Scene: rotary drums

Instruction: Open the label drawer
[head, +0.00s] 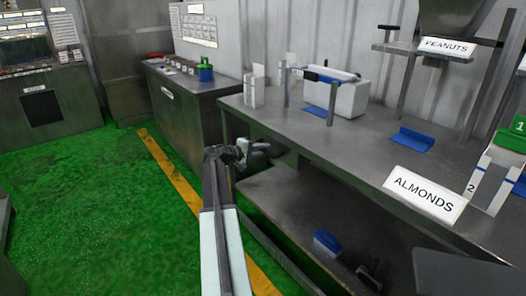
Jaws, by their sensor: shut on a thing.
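My gripper (262,147) is at the end of my outstretched arm, by the front edge of the steel worktable near its left end. It is shut on what looks like the label drawer's handle, which is small and mostly hidden by the jaws. A dark drawer front or box (292,158) shows just under the tabletop, right of the gripper. I cannot tell how far the drawer stands out.
The worktable (375,140) holds a white box machine (338,95), blue scoops and an ALMONDS sign (425,194). A lower shelf (290,205) carries a blue item (327,242). A steel cabinet (190,100) stands behind left. Green floor (100,210) is clear at left.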

